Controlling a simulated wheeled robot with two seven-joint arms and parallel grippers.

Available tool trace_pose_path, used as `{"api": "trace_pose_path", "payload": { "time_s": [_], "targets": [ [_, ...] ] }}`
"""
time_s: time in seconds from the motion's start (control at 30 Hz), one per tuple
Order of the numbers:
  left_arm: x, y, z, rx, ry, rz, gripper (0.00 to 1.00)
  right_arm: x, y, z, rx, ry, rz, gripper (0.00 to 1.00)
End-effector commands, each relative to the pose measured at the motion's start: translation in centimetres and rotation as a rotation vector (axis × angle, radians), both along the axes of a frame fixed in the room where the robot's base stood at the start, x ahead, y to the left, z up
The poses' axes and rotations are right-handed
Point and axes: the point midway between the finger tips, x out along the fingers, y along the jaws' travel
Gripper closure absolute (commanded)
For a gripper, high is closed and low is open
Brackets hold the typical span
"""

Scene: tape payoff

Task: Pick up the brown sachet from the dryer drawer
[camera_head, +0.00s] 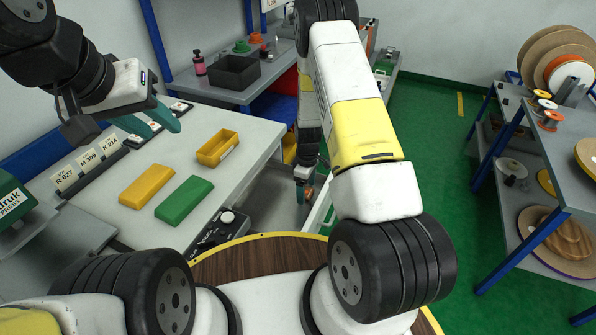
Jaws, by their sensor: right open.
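My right gripper (302,190) reaches down, open, at the drawer (318,212) beyond the table's right end. A small orange-brown patch (309,192) shows right beside its fingers. It may be the brown sachet, but it is too small and too covered to be sure. I cannot tell whether the fingers touch it. My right arm hides much of the drawer and the dryer around it. My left gripper (149,120) hangs over the back left of the white table (240,133), its teal fingers apart with nothing seen between them.
On the table are a yellow open bin (217,147), a yellow block (147,186), a green block (184,200) and labelled card holders (88,168). A dark crate (235,72) stands on the shelf behind. Shelves with reels (556,70) stand right; green floor (440,150) between is clear.

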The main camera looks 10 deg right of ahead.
Motion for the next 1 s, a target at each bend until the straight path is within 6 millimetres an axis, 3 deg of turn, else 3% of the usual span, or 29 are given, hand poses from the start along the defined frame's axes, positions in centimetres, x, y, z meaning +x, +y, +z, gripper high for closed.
{"api": "trace_pose_path", "payload": {
  "time_s": [0.27, 0.37, 0.6, 0.63, 0.87, 1.0],
  "targets": [
    [0.0, 0.0, 0.0, 0.000, 0.000, 0.000, 0.64, 0.0, 0.0, -0.5, 0.000, -0.001, 0.000, 0.20],
    [0.0, 0.0, 0.0, 0.000, 0.000, 0.000, 0.64, 0.0, 0.0, -0.5, 0.000, -0.001, 0.000, 0.36],
    [0.0, 0.0, 0.0, 0.000, 0.000, 0.000, 0.64, 0.0, 0.0, -0.4, 0.000, -0.001, 0.000, 0.83],
    [0.0, 0.0, 0.0, 0.000, 0.000, 0.000, 0.64, 0.0, 0.0, -0.4, 0.000, -0.001, 0.000, 0.85],
    [0.0, 0.0, 0.0, 0.000, 0.000, 0.000, 0.64, 0.1, 0.0, -0.2, 0.000, -0.001, 0.000, 0.86],
    [0.0, 0.0, 0.0, 0.000, 0.000, 0.000, 0.64, 0.1, 0.0, 1.4, 0.000, -0.005, 0.002, 0.86]
  ]
}}
